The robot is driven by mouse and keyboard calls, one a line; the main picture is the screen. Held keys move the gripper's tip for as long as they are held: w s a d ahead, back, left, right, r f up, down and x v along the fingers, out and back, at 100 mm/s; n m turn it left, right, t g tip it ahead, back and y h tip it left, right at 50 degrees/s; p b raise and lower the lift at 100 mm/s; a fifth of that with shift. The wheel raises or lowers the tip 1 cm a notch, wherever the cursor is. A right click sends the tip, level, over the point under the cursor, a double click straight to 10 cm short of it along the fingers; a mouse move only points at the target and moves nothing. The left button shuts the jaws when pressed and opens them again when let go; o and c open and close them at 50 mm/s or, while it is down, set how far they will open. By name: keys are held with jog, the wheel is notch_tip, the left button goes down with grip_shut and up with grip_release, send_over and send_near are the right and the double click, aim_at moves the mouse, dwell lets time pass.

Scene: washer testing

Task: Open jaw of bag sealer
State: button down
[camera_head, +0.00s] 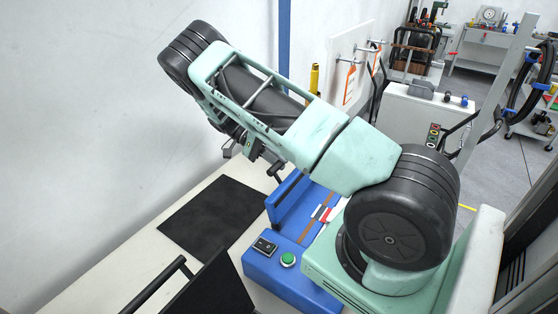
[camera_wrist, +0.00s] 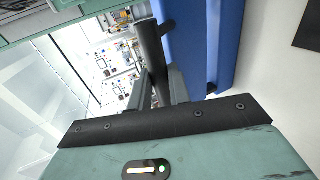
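The bag sealer (camera_head: 275,275) is a blue machine on the bench in the head view, with a green button and a black switch panel on its front. Its upright blue part also fills the upper right of the wrist view (camera_wrist: 203,45). A black handle (camera_head: 277,171) sticks out at its far left. My gripper (camera_head: 240,149) is above and left of that handle, partly hidden by my arm. In the wrist view my gripper (camera_wrist: 160,90) has its grey fingers apart, and a dark bar (camera_wrist: 152,50) lines up between them. I cannot tell whether they touch it. My arm hides part of the sealer.
A black mat (camera_head: 212,221) lies on the pale bench left of the sealer. A black panel with a handle (camera_head: 212,290) stands at the front. A white wall (camera_head: 110,90) is behind. Shelves and benches with tools (camera_head: 490,38) stand farther back right.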

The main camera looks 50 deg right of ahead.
jog(key=shift+a+f, duration=0.1)
jog(key=shift+f, duration=0.5)
jog(key=c, duration=1.3)
grip_release()
jog(key=shift+w, duration=0.1)
jog(key=shift+r, duration=0.15)
jog(key=shift+w, duration=0.1)
jog(key=d+b+v, duration=0.1)
jog(key=b+v, duration=0.2)
jog(key=v, duration=0.4)
jog(key=shift+a, duration=0.45)
jog(key=shift+w, duration=0.1)
